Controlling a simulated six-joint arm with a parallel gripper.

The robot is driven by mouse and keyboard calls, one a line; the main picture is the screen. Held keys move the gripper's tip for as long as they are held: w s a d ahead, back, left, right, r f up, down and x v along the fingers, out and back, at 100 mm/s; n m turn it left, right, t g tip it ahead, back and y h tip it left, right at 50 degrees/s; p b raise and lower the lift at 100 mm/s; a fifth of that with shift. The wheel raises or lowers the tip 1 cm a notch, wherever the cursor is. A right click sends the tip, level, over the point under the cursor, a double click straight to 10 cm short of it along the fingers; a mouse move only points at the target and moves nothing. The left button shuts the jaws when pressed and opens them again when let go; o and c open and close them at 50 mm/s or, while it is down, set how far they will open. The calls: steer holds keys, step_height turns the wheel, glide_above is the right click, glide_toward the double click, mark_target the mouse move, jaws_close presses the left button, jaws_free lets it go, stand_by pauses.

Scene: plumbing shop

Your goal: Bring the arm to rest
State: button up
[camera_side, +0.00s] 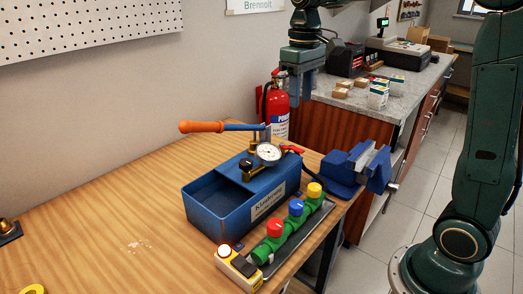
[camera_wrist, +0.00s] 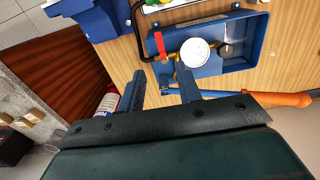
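My gripper (camera_side: 296,97) hangs in the air with its fingers pointing down, above and behind the workbench (camera_side: 110,225). The blue test pump (camera_side: 215,212) stands on the bench below, well clear of the fingers. Its gauge (camera_side: 268,153) and orange handle (camera_side: 201,127) show in the side view; the gauge (camera_wrist: 195,52) and handle (camera_wrist: 285,99) also show in the wrist view.
A blue vise (camera_side: 345,172) sits at the bench's right corner. A green manifold (camera_side: 285,232) with red, blue and yellow knobs lies before the pump, beside a yellow-white switch box (camera_side: 238,268). A red fire extinguisher (camera_side: 277,118) stands behind. A stone-topped counter (camera_side: 400,105) carries boxes.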

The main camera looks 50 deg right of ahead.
steer(key=shift+r, duration=0.55)
steer(key=s+a+f+t, duration=0.2)
steer(key=s+a, duration=0.1)
steer(key=s, duration=0.7)
steer(key=s+a+f+t, duration=0.3)
steer(key=s, duration=0.7)
steer(key=shift+s+t, duration=0.3)
stand_by(0.4)
